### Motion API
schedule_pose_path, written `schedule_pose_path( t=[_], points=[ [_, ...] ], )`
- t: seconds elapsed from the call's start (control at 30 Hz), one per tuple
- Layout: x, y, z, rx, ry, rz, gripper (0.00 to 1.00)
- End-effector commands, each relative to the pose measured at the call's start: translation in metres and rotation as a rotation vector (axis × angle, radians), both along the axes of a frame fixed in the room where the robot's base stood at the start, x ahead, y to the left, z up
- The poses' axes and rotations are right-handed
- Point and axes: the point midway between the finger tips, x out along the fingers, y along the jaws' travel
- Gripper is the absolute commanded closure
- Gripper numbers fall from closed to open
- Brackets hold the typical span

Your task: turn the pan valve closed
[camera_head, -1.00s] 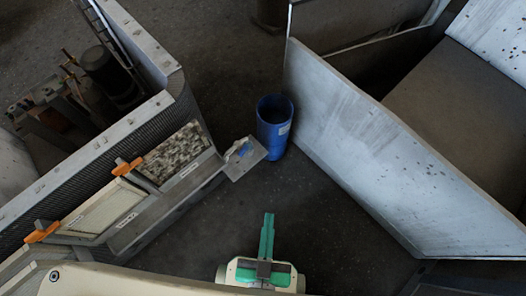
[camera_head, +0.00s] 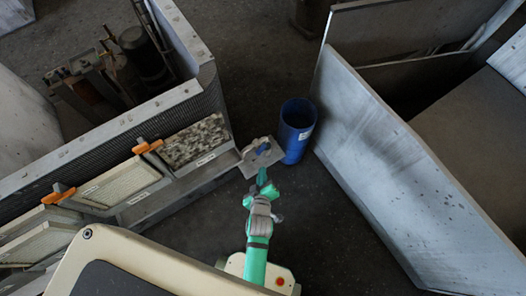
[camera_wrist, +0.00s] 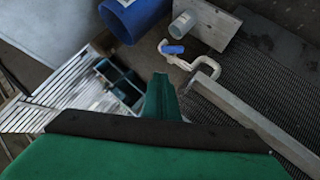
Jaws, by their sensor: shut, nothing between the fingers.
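The pan valve (camera_head: 262,149) is a small blue handle at a grey plate (camera_head: 248,165) on the end of the housing's lower ledge. In the wrist view, the blue handle (camera_wrist: 172,49) sits on a bent white pipe (camera_wrist: 205,65), below a grey plate (camera_wrist: 207,22). My gripper (camera_head: 262,178) is green, with its fingers together and empty. In the head view its tip appears just below the valve. In the wrist view my gripper (camera_wrist: 161,85) points up the picture, with its tip below and left of the handle and a visible gap between. The handle's exact angle is hard to judge.
A blue bin (camera_head: 297,130) stands right beside the valve. A large grey panel (camera_head: 400,165) leans at the right. The housing's mesh wall (camera_head: 120,150) with filters and orange clips (camera_head: 147,146) is at the left. Dark floor (camera_head: 335,225) is free between them.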

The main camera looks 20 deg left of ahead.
Motion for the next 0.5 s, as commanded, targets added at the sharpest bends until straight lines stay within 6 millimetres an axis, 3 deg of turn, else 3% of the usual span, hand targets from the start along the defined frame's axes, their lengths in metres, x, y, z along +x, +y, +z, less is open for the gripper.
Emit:
schedule_pose_path(
  t=[0.13, 0.5],
  points=[
    [0.026, 0.02, -0.011, -0.069, 0.008, 0.081, 1.0],
    [0.053, 0.035, -0.029, -0.102, 0.014, 0.12, 1.0]
  ],
)
